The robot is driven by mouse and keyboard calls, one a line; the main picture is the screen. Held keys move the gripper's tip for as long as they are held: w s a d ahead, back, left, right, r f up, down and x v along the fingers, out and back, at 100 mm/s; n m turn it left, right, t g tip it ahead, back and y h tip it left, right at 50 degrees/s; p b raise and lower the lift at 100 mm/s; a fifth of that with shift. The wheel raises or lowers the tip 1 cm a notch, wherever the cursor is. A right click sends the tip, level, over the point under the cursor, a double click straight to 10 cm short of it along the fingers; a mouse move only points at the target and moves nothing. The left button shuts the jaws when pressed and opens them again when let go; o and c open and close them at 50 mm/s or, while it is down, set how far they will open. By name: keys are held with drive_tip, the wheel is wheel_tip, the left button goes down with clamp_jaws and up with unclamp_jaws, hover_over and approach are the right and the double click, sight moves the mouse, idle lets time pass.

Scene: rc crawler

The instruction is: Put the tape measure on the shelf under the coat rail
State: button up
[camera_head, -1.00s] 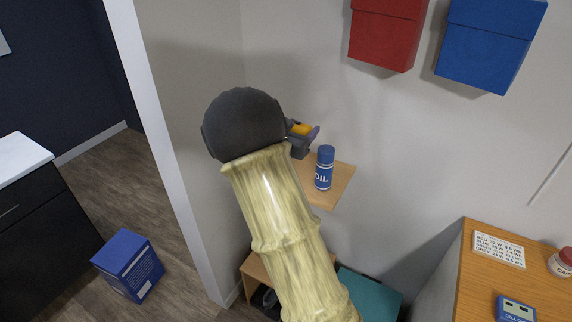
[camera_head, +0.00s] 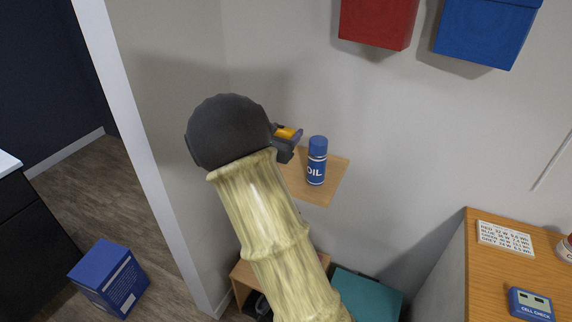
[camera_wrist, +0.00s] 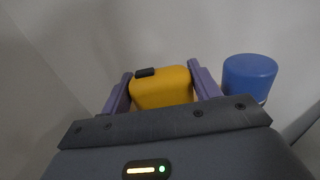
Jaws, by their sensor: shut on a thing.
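The tape measure (camera_wrist: 162,90) is yellow with a dark clip on top. My gripper (camera_wrist: 160,95) is shut on it, with a purple finger on each side. In the head view the tape measure (camera_head: 287,133) shows as a small yellow patch in my gripper (camera_head: 287,140), partly hidden by my wrist. They are at the back left of a small wooden wall shelf (camera_head: 322,194), left of a blue oil can. I cannot tell whether the tape measure touches the shelf. No coat rail is seen.
The oil can (camera_head: 316,162) stands upright on the shelf; its blue cap (camera_wrist: 249,76) is close right of my gripper. Red (camera_head: 378,22) and blue (camera_head: 487,30) bins hang above. A wooden cabinet (camera_head: 480,262) stands at right, and a blue box (camera_head: 108,277) on the floor at left.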

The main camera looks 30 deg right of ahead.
wheel_tip(320, 180, down, 5)
drive_tip(key=shift+a+f, duration=0.1)
drive_tip(key=shift+a, duration=0.05)
drive_tip(key=shift+f, duration=0.5)
wheel_tip(320, 180, down, 3)
drive_tip(key=shift+f, duration=0.35)
drive_tip(key=shift+w, duration=0.1)
